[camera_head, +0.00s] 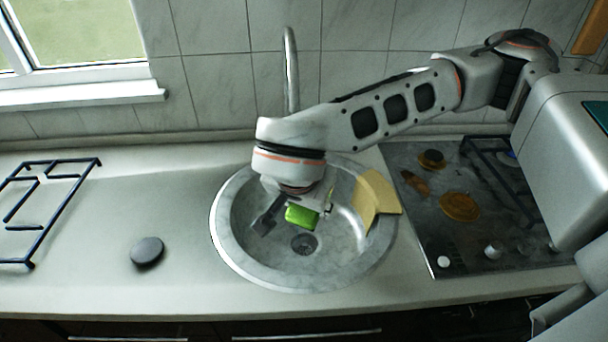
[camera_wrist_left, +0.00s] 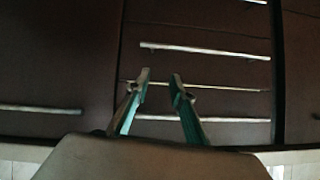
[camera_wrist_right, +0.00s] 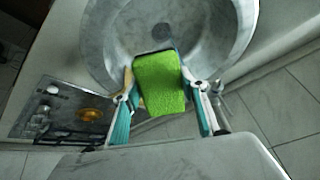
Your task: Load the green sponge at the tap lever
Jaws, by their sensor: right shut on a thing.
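The green sponge (camera_head: 301,216) is held over the round steel sink (camera_head: 232,262). My right gripper (camera_head: 292,212) is shut on it, and the right wrist view shows the sponge (camera_wrist_right: 160,84) between both fingers, above the bowl. The curved tap spout (camera_head: 291,70) rises behind the sink against the tiles. My right arm hides the tap's base, and I cannot make out the lever. My left gripper (camera_wrist_left: 161,78) is empty, its fingertips apart, in front of dark drawer fronts; it is out of the head view.
A yellow cloth (camera_head: 374,200) lies over the sink's right rim. A stained hob (camera_head: 470,240) is to the right, with a loose burner piece (camera_head: 459,206). A dark round disc (camera_head: 147,252) and a black pan grate (camera_head: 45,205) lie on the left counter. The counter between disc and sink is clear.

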